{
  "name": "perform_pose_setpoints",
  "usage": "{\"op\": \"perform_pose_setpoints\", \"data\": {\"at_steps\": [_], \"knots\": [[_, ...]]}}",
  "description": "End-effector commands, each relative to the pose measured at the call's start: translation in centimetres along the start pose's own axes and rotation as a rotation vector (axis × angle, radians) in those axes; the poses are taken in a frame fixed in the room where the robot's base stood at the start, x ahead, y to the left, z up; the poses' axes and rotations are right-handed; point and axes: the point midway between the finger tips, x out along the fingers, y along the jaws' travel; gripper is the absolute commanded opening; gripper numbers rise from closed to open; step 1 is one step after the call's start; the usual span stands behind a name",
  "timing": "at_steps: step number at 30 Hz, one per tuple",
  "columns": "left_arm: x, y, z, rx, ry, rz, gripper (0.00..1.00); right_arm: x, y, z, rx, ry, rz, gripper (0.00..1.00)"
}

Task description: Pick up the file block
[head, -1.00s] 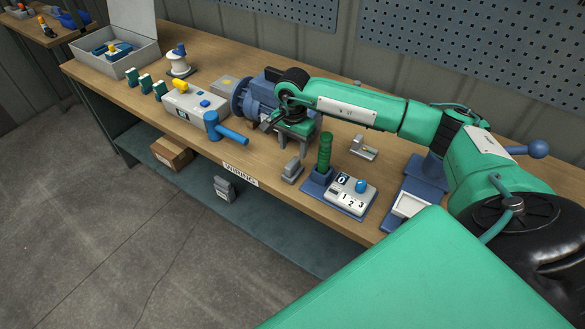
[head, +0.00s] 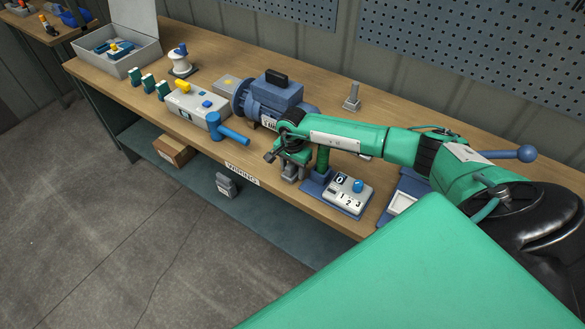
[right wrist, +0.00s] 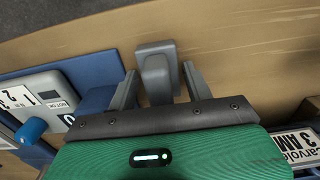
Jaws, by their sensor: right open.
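A small grey block with a raised upright part, which I take for the file block (right wrist: 156,70), stands on the wooden bench near its front edge. In the right wrist view it is between the two fingers of my right gripper (right wrist: 158,82), with a gap showing on each side. In the head view the right gripper (head: 291,167) is low over the bench front and hides most of the block. The right gripper is open. My left gripper is not in view.
A blue-based control box (head: 349,192) with numbered keys and a green post (head: 322,158) stand close right of the gripper. A blue motor (head: 272,100) is behind it, a blue hammer (head: 228,131) to the left. Another grey piece (head: 352,98) stands at the back.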

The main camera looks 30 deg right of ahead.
Motion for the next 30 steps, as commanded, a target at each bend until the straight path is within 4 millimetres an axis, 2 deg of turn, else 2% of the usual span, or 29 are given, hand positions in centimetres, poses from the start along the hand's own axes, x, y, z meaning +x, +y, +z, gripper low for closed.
{"op": "perform_pose_setpoints", "data": {"at_steps": [2,3,8,9,17,22,26,30], "knots": [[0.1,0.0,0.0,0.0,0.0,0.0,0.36,0.0,0.0,0.0,0.0,0.0,0.0,0.51],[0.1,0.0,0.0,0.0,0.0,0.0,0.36,0.0,0.0,0.0,0.0,0.0,-0.001,0.47],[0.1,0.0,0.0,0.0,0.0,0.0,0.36,0.0,0.0,0.0,0.0,0.0,-0.001,0.16],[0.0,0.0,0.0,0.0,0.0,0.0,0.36,-0.1,-0.1,0.0,0.0,0.0,-0.001,0.13],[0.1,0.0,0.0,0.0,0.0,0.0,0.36,-0.2,-0.1,0.0,0.0,0.0,-0.002,0.13],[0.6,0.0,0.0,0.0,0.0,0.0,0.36,-1.2,-0.2,0.0,0.0,-0.001,-0.004,0.13],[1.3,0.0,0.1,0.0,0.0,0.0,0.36,-3.2,-0.1,-0.1,-0.001,0.002,-0.005,0.13],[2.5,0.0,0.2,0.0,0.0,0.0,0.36,-6.4,-0.1,-0.1,-0.001,0.002,-0.007,0.13]]}}
